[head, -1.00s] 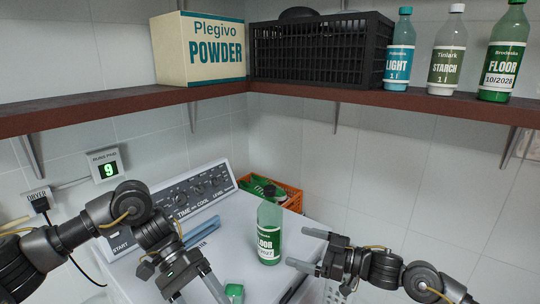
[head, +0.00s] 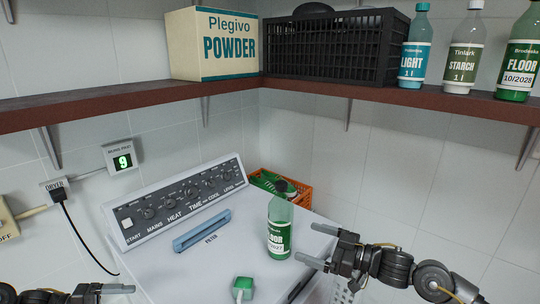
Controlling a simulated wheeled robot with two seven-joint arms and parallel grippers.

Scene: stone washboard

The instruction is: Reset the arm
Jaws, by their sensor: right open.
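My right gripper (head: 310,244) is open and empty on the right side of the dryer top, its fingers pointing left. A green bottle labelled FLOOR (head: 279,236) stands upright just left of its fingertips, not between them. My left gripper (head: 110,291) is low at the bottom left edge, partly cut off by the frame. Whether its jaws are open or shut does not show clearly. A small green and white object (head: 243,287) is on the dryer top near the bottom edge.
The white dryer (head: 170,262) has a control panel (head: 180,201) and a blue filter handle (head: 202,231). An orange basket (head: 297,191) is behind the bottle. A brown shelf (head: 330,90) above holds a powder box (head: 212,44), a black crate (head: 336,46) and several bottles.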

